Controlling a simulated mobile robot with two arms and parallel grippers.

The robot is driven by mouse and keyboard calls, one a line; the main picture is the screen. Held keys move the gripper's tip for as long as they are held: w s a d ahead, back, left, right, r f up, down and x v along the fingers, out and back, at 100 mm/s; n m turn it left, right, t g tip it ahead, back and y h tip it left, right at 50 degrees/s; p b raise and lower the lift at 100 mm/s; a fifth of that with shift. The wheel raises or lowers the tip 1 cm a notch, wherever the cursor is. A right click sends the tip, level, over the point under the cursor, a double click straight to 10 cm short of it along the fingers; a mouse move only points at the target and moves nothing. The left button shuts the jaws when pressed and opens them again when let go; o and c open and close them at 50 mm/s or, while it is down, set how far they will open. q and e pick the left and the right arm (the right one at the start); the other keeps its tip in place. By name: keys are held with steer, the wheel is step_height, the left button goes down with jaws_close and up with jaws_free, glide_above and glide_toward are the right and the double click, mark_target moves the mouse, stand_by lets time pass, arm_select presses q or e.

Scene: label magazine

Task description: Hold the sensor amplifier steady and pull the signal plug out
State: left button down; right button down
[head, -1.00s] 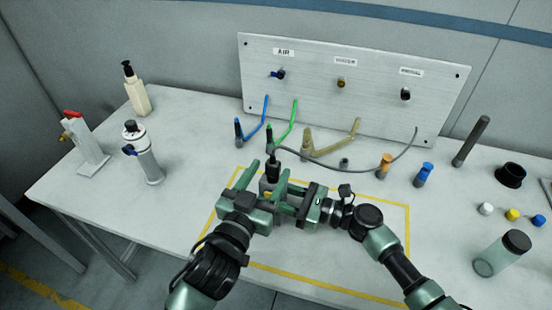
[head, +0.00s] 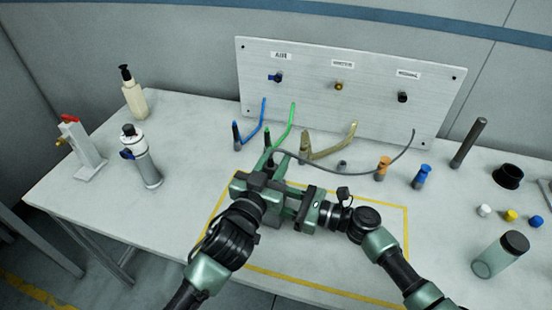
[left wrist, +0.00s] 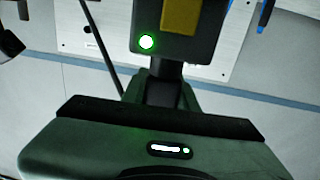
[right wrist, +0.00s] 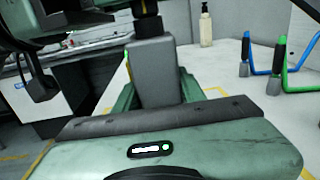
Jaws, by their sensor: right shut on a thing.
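The sensor amplifier is a grey box (right wrist: 155,72) between my right gripper's fingers (right wrist: 155,95). The black signal plug (right wrist: 149,24) sits on its top end. In the left wrist view the amplifier (left wrist: 202,45) shows a yellow label and a lit green lamp. The plug (left wrist: 166,72) runs from it down between my left gripper's fingers (left wrist: 163,92); whether they press on it is unclear. In the head view my left gripper (head: 268,172) covers the plug and most of the amplifier. My right gripper (head: 303,205) comes in from the right, shut on the amplifier.
The plug's grey cable (head: 345,172) arcs right over the table. A panel (head: 310,100) with several ports stands behind. Blue, green (head: 282,130) and tan (head: 330,145) hoses stand before it. A clear jar (head: 500,258) and small caps are at right; bottles at left. The yellow-outlined front area is clear.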

arm_select(q)
steer(key=shift+r, duration=2.4)
arm_select(e)
steer(key=c, duration=0.8)
jaws_free()
steer(key=shift+o, duration=0.2)
steer(key=shift+d, duration=0.1)
steer(key=v, duration=1.2)
